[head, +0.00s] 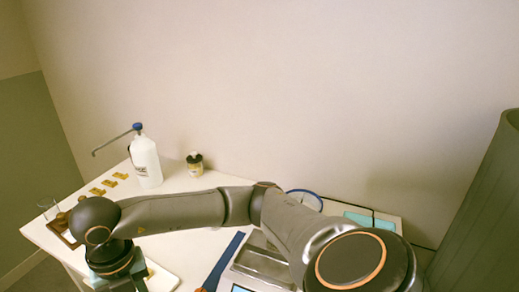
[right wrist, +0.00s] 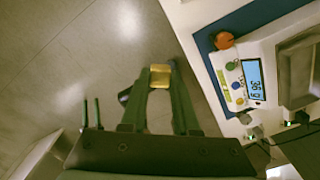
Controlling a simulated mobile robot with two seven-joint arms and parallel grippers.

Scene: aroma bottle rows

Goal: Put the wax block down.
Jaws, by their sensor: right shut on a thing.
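In the right wrist view my right gripper (right wrist: 160,82) is shut on a small yellow wax block (right wrist: 160,70), held between the fingertips. Behind the block in that view is grey floor, with the white table's edge to the right. In the head view my right arm reaches across the table to the left, and its wrist and hand show at the lower left; the fingertips and the held block are out of that picture. Several similar yellow pieces (head: 108,183) lie on the table at the far left. My left gripper is in neither view.
A white wash bottle (head: 145,160) and a small dark jar (head: 195,166) stand at the back. A wooden frame (head: 61,226) is at the left edge.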

